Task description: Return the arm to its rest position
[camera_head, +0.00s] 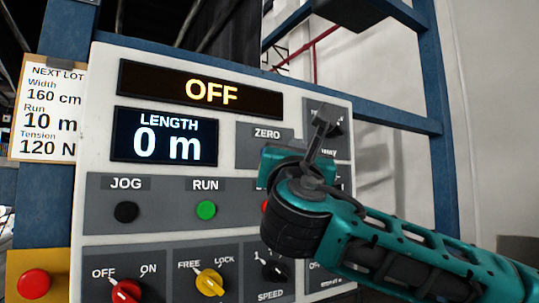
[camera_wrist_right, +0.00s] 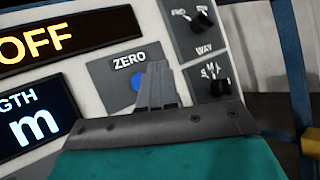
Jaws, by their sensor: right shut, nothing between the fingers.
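My right arm (camera_head: 400,255) is teal and reaches in from the lower right in the head view. Its gripper (camera_head: 325,118) is shut and empty in front of the right side of a control panel (camera_head: 222,65). In the right wrist view the closed fingers (camera_wrist_right: 157,72) point at the panel beside a blue button (camera_wrist_right: 137,83) under the ZERO label, and partly cover it. I cannot tell whether they touch the panel. In the head view the gripper hides this button and part of the red button (camera_head: 265,208). My left gripper is not in view.
The panel displays read OFF (camera_head: 212,92) and LENGTH 0 m (camera_head: 165,137). Black JOG (camera_head: 126,212) and green RUN (camera_head: 206,210) buttons sit below. Red (camera_head: 125,291) and yellow (camera_head: 209,281) knobs line the bottom. A blue frame post (camera_head: 440,120) stands right of the panel.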

